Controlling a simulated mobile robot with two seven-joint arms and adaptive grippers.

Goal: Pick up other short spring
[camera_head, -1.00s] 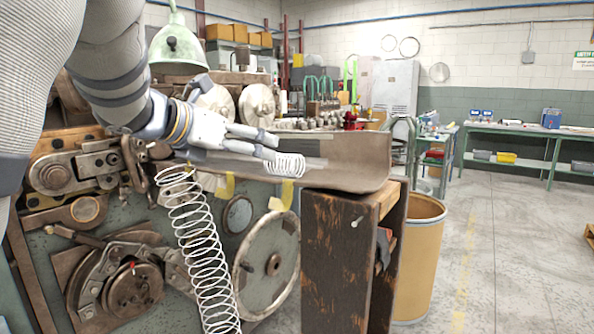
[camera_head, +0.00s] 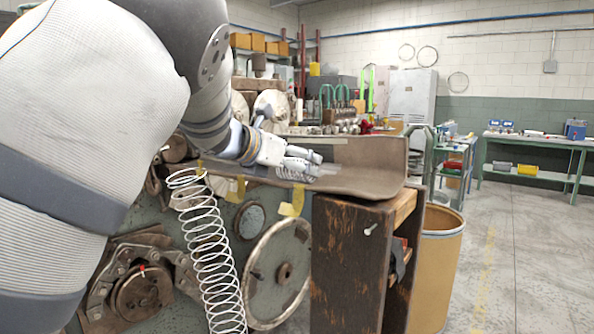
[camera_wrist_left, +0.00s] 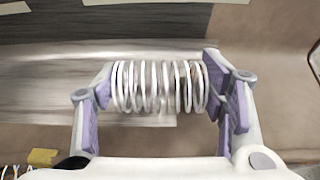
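A short white spring (camera_head: 294,171) lies on the brown curved metal tray (camera_head: 365,170) on the machine. My left gripper (camera_head: 308,162) is at this spring, its fingers partly covering it. In the left wrist view the short spring (camera_wrist_left: 160,87) lies crosswise between the two purple-padded fingertips of my left gripper (camera_wrist_left: 158,88), one at each end. The fingers are spread apart. The ends of the spring are very close to the pads; firm contact is not clear. My right gripper is out of view.
A long white spring (camera_head: 212,255) hangs down in front of the machine, below my left arm. A handwheel (camera_head: 277,272) and a worn wooden stand (camera_head: 345,265) are under the tray. A tan drum (camera_head: 437,262) stands to the right. Floor further right is open.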

